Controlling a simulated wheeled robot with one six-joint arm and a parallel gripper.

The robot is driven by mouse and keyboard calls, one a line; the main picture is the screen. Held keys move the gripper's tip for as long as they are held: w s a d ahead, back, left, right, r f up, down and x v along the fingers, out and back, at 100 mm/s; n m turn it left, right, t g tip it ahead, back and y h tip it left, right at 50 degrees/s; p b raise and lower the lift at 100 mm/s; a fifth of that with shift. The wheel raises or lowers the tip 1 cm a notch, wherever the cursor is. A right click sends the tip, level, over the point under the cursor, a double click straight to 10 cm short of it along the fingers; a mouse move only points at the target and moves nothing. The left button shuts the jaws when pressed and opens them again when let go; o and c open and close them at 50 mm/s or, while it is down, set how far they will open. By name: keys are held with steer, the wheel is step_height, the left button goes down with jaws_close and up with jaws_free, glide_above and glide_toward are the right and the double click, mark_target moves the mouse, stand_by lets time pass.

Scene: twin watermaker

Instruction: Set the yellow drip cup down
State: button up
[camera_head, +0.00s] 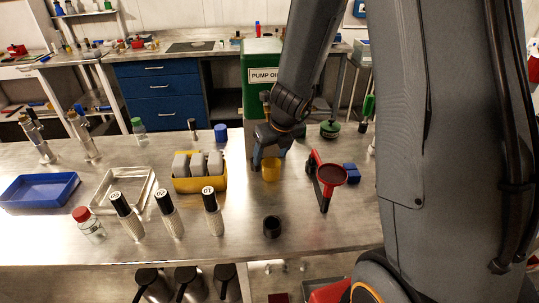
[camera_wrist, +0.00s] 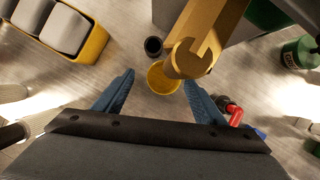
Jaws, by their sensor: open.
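The yellow drip cup (camera_head: 270,170) stands on the steel bench in front of the green pump oil container (camera_head: 262,98). In the wrist view the drip cup (camera_wrist: 160,80) shows from above, upright and partly covered by a brass tap (camera_wrist: 190,58). My gripper (camera_head: 268,158) is at the cup. In the wrist view my gripper (camera_wrist: 160,84) is open, with one blue finger on each side of the cup and visible gaps between. The cup's far side is hidden behind the tap.
A yellow bin of grey blocks (camera_head: 200,184) is to the left. A black cup (camera_head: 271,226) stands in front. Several black-capped bottles stand front left. Bare bench lies front right of the bottles.

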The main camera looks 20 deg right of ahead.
steer(key=a+p+v, duration=0.1)
steer(key=p+v, duration=0.3)
steer(key=v, duration=0.4)
steer(key=s+r+n, duration=0.1)
steer(key=s+n, duration=0.4)
steer(key=n, duration=0.6)
steer(key=s+r+n+g, duration=0.1)
steer(key=s+n, duration=0.4)
steer(key=n, duration=0.6)
steer(key=s+r+n+h, duration=0.1)
steer(key=s+r+n, duration=0.2)
steer(key=n, duration=0.8)
steer(key=shift+s+n+g, duration=0.4)
steer(key=shift+s, duration=0.8)
step_height(320, 180, down, 10)
steer(key=g+b, duration=0.1)
steer(key=b, duration=0.8)
